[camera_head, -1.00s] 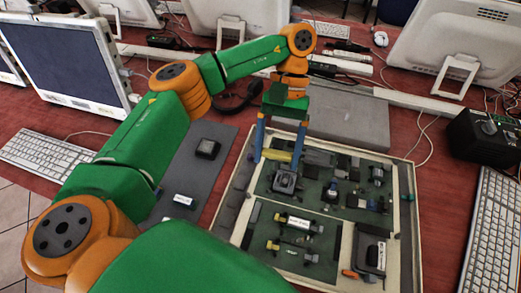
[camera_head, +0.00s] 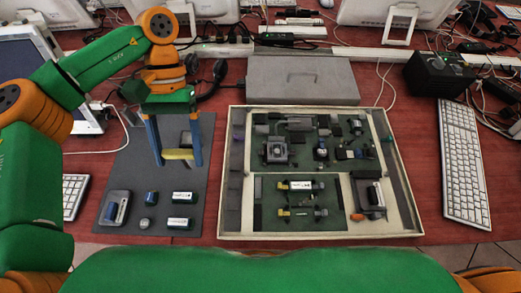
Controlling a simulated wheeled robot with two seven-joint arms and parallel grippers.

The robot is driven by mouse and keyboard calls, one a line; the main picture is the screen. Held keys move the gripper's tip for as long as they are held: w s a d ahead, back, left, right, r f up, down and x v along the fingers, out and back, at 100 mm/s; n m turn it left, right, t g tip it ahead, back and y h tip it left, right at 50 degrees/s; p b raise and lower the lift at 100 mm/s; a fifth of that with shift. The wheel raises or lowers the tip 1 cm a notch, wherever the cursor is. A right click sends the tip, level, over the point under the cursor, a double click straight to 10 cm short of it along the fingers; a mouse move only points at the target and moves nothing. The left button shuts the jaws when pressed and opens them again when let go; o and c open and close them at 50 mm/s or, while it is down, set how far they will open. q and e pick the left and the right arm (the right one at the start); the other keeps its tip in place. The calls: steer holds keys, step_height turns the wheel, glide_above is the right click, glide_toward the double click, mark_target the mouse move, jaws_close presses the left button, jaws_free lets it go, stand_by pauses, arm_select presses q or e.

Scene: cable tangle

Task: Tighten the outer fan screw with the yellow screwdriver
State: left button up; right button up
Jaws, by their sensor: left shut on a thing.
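My left gripper (camera_head: 175,160) hangs over the grey mat (camera_head: 205,165) on the left, its two blue fingers pointing down. It is shut on a yellow bar-like thing, which I take to be the yellow screwdriver (camera_head: 178,154), lying crosswise between the fingers. I cannot tell whether it touches the mat. The fan (camera_head: 277,150), a dark square block with a round middle, sits on the upper green board in the wooden-framed tray (camera_head: 407,205), to the right of the gripper. Its screws are too small to make out. My right gripper is not in view.
On the mat are labelled cylinders (camera_head: 181,197), a small round piece (camera_head: 146,226) and a grey device (camera_head: 117,208). A grey case (camera_head: 302,82) lies behind the tray. A keyboard (camera_head: 463,165) and a black box (camera_head: 438,76) are on the right. Monitors line the back.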

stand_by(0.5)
arm_select(q)
steer(key=w+d+f+n+t+h+p, duration=0.2)
steer(key=w+d+n+h+p, duration=0.15)
steer(key=d+n, duration=0.45)
steer(key=n+t+h+b, duration=0.3)
steer(key=n+t+b, duration=0.15)
steer(key=n, duration=0.55)
glide_above(261, 153)
step_height(261, 153, down, 6)
steer(key=shift+f, duration=0.1)
steer(key=shift+f+b, duration=0.3)
steer(key=shift+b, duration=0.4)
